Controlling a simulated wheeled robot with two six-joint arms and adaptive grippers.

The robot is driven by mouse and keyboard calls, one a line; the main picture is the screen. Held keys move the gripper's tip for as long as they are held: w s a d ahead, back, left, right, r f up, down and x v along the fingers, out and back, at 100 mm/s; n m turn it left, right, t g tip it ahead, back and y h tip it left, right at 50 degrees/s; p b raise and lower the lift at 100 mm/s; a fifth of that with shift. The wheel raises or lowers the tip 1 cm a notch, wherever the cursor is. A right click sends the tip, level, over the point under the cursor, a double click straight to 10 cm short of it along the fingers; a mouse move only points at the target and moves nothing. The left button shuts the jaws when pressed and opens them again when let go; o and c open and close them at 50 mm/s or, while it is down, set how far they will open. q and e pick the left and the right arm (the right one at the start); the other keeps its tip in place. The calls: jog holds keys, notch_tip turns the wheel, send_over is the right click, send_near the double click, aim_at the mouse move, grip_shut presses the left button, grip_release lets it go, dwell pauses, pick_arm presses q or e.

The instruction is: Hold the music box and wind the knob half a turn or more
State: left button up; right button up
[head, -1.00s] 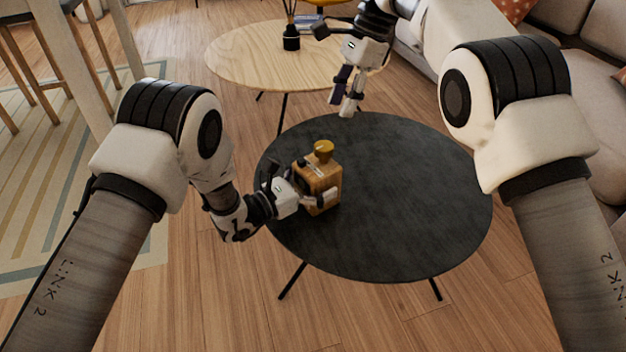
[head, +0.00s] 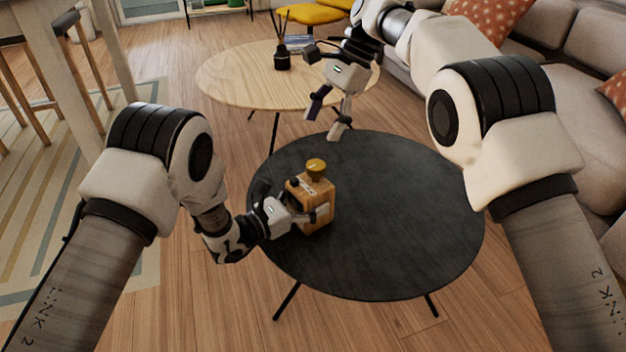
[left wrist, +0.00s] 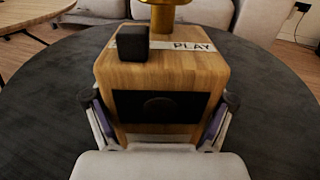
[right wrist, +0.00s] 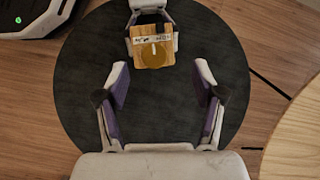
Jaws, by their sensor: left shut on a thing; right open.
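The wooden music box (head: 318,212) stands upright on the dark round table (head: 400,220), near its left edge. A brass knob (head: 316,167) sits on its top; it also shows from above in the right wrist view (right wrist: 153,54). My left gripper (head: 305,218) is shut on the box, with a finger on each side, as the left wrist view (left wrist: 160,125) shows. A black block and a "PLAY" label (left wrist: 190,46) are on the box's top. My right gripper (head: 325,120) is open and empty, above the table's far edge, up and behind the box.
A light wood table (head: 235,80) with a black reed diffuser (head: 282,58) stands behind. A sofa (head: 590,120) is at the right. The right and front of the dark table are clear.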

aim_at(316, 164)
jog(key=f+y, duration=0.1)
jog(key=y, duration=0.1)
jog(key=s+f+g+y, duration=0.1)
jog(key=s+f+y, duration=0.1)
jog(key=f+y, duration=0.1)
jog(key=shift+s+a+g+y, duration=0.25)
jog(key=shift+a+g+y, duration=0.05)
jog(key=shift+a+g, duration=0.1)
jog(key=d+f+m+t+y, duration=0.7)
jog(key=d+m, duration=0.2)
jog(key=d, duration=0.2)
jog(key=a, duration=0.4)
jog(key=w+a, duration=0.1)
jog(key=a, duration=0.6)
jog(key=shift+w+a+r, duration=0.15)
jog(key=shift+a+r, duration=0.15)
jog(key=shift+a, duration=0.1)
jog(key=c, duration=1.2)
